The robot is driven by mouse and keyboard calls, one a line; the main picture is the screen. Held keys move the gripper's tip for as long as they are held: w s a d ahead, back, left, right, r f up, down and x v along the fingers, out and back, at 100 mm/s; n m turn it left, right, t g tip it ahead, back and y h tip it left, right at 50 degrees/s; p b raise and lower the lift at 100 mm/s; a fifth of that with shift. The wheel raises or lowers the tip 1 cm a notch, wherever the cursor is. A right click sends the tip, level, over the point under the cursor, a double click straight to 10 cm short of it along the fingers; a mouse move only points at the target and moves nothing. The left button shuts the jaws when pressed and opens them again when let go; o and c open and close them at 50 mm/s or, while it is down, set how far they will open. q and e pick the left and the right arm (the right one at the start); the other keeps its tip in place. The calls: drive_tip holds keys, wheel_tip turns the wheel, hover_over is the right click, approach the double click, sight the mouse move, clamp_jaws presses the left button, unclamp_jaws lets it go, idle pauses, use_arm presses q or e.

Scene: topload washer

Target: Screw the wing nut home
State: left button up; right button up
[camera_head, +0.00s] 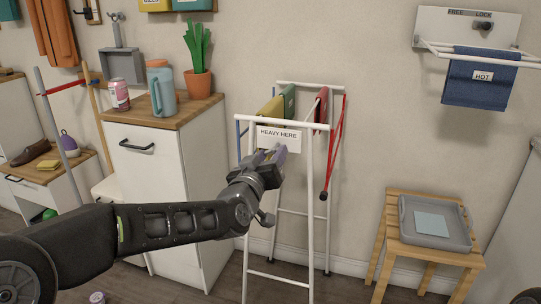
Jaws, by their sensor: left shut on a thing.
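My left gripper (272,157) reaches in from the left, its fingers in front of the white folding drying rack (310,200), just below the "HEAVY HERE" sign (279,134). It is shut on a small purple-grey thing (281,153), mostly hidden by the fingers; I cannot tell what it is. I cannot make out a wing nut for certain. A small dark knob (482,26) sits on the wall plate (440,22) marked "FREE" and "LOCK", at the upper right, well away from the gripper. My right gripper is not in view.
Left of the rack stands a white cabinet (185,165) with a can, a blue jug (161,88) and a potted plant (198,60). A wooden stool (388,232) with a grey tray (408,222) stands right. A blue "HOT" towel (475,90) hangs from the wall rail.

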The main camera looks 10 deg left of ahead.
use_arm(q)
drive_tip(key=shift+m+p, duration=0.45)
drive_tip(key=shift+m, duration=1.75)
drive_tip(key=o, duration=1.4)
drive_tip(key=shift+s+a, duration=0.15)
drive_tip(key=shift+s, duration=1.8)
drive_tip(key=shift+s+a, duration=0.1)
drive_tip(key=shift+s, duration=1.85)
